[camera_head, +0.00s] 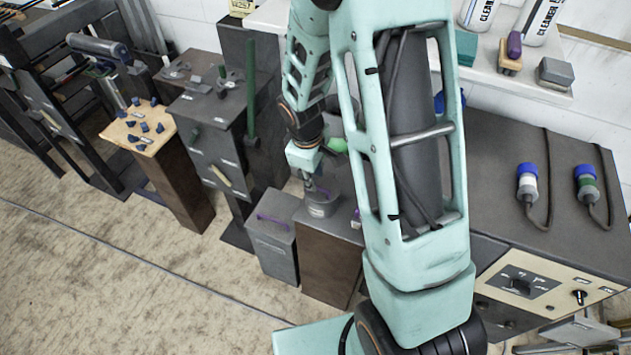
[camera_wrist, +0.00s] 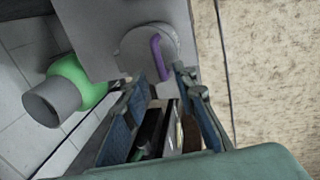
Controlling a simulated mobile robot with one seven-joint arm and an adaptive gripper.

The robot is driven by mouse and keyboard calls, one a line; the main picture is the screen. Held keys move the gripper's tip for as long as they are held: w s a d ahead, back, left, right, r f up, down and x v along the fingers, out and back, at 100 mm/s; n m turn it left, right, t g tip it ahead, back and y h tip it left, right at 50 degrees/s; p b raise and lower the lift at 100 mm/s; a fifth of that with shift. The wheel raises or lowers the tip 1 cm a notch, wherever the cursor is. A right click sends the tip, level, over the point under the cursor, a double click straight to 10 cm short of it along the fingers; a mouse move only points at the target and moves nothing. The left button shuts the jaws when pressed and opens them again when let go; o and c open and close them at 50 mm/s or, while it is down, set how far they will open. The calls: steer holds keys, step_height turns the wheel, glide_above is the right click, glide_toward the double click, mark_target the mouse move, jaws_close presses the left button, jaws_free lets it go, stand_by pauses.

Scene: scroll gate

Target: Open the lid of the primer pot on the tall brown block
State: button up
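The primer pot (camera_head: 322,205) appears as a grey round pot on the tall brown block (camera_head: 328,262), partly hidden by my gripper. In the wrist view a round grey lid (camera_wrist: 135,45) with an upright purple handle (camera_wrist: 161,58) lies just beyond my fingertips. It looks closed. My gripper (camera_head: 308,184) points down over the pot in the head view. In the wrist view my gripper (camera_wrist: 160,76) has its two blue-padded fingers apart, with nothing held between them. The handle is near the fingertips; I cannot tell whether they touch.
A grey box (camera_head: 273,248) with a purple bar handle stands left of the block. A green rounded thing with a grey end (camera_wrist: 78,82) is close by. A dark cabinet with a green post (camera_head: 251,100) stands further left. The floor (camera_head: 120,270) in front is clear.

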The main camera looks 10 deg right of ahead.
mark_target(323, 183)
steer(key=shift+w+d+f, duration=0.15)
steer(key=shift+f, duration=0.8)
steer(key=shift+w+d+f, duration=0.1)
steer(key=shift+w+f, duration=0.05)
steer(key=shift+f, duration=0.8)
jaws_close()
